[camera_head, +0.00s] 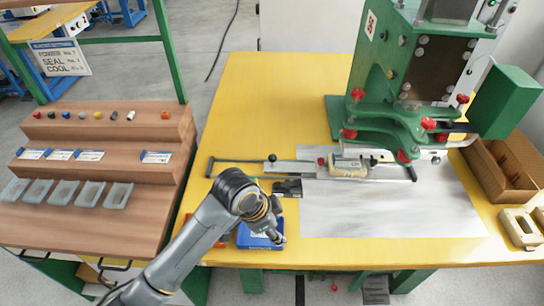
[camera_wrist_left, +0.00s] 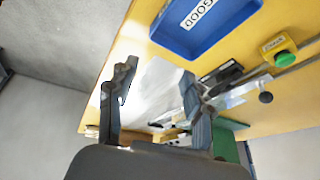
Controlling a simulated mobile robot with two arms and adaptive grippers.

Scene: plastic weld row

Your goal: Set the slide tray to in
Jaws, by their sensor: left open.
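The slide tray (camera_head: 300,168) is a flat grey metal piece on a dark rail frame (camera_head: 230,161) that runs left to right across the yellow table. A black ball knob (camera_head: 272,158) stands near its left end; the knob also shows in the left wrist view (camera_wrist_left: 265,97). A cream part (camera_head: 348,169) sits on the slide's right portion, close in front of the green press (camera_head: 405,130). My left gripper (camera_head: 279,238) is over the blue bin, nearer the front edge than the knob. Its two fingers (camera_wrist_left: 157,95) are apart with nothing between them. My right gripper is not visible.
The blue bin marked GOOD (camera_wrist_left: 185,40) stands near the table's front edge. A yellow box with a green button (camera_wrist_left: 284,60) and a dark block (camera_head: 288,187) lie between bin and slide. A grey metal sheet (camera_head: 390,215) covers the table at right. A brown carton (camera_head: 505,165) stands far right.

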